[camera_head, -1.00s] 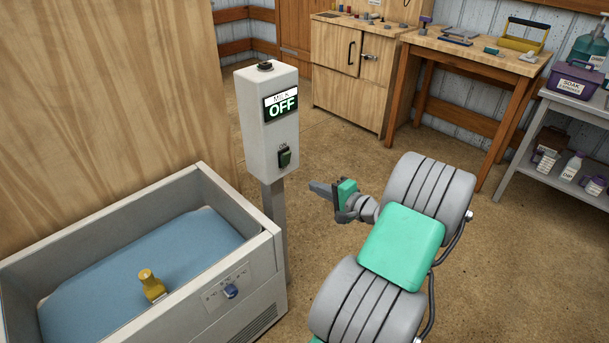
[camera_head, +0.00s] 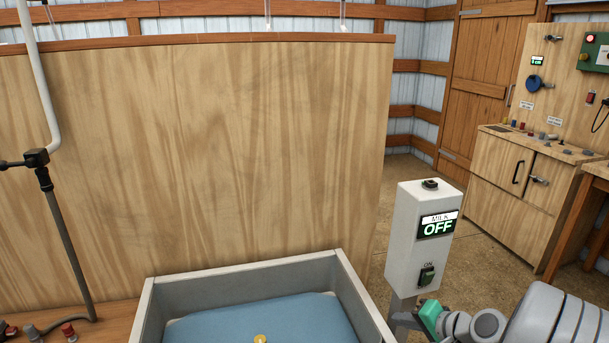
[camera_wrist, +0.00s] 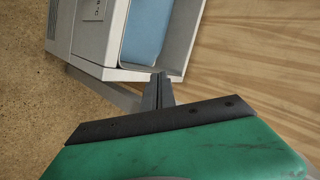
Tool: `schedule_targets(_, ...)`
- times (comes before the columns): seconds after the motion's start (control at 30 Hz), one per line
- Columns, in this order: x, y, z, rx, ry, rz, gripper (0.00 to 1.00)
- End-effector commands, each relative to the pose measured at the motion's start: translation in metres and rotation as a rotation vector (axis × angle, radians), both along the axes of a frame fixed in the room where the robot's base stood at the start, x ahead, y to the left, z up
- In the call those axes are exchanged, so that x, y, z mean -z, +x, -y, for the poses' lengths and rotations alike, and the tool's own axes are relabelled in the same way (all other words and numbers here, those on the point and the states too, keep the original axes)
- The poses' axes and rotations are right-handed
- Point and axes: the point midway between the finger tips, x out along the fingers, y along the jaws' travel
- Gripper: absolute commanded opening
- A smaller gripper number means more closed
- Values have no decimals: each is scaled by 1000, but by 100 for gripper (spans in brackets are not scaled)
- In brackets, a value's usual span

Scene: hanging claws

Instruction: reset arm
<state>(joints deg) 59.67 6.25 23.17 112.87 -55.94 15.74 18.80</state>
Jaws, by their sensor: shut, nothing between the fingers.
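My gripper (camera_wrist: 159,88) shows in the wrist view with its two dark fingers together and nothing between them. My grey arm (camera_head: 560,320) comes in from the bottom right corner and is cut off by the frame. The fingers point left in the head view, towards the basin's right side. In the wrist view the fingertips overlap the basin's edge; I cannot tell how far apart they are.
A grey-white basin (camera_head: 350,295) with a blue pad (camera_head: 265,322) stands at the bottom centre. A white switch box (camera_head: 408,250) reading OFF stands beside it. A wooden partition (camera_head: 210,160) rises behind, with a pipe (camera_head: 65,230) at left. A wooden cabinet (camera_head: 500,205) stands at right.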

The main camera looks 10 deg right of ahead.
Motion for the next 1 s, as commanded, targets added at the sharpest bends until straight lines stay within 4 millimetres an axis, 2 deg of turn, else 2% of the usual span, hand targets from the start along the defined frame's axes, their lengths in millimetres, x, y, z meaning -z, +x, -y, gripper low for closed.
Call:
schedule_targets(0.03,-34,4,-42,-122,-104,-62,0)
schedule_targets(0.1,-54,-4,-88,-268,-249,-155,0)
schedule_targets(0.2,-91,-30,-141,-446,-450,-256,0)
schedule_targets(0.33,-138,-78,-187,-614,-663,-339,0)
schedule_targets(0.43,-162,-111,-203,-685,-761,-371,0)
schedule_targets(0.53,-171,-129,-209,-717,-805,-387,0)
schedule_targets(0.63,-171,-134,-209,-723,-817,-393,0)
schedule_targets(1.0,-170,-133,-208,-719,-815,-394,0)
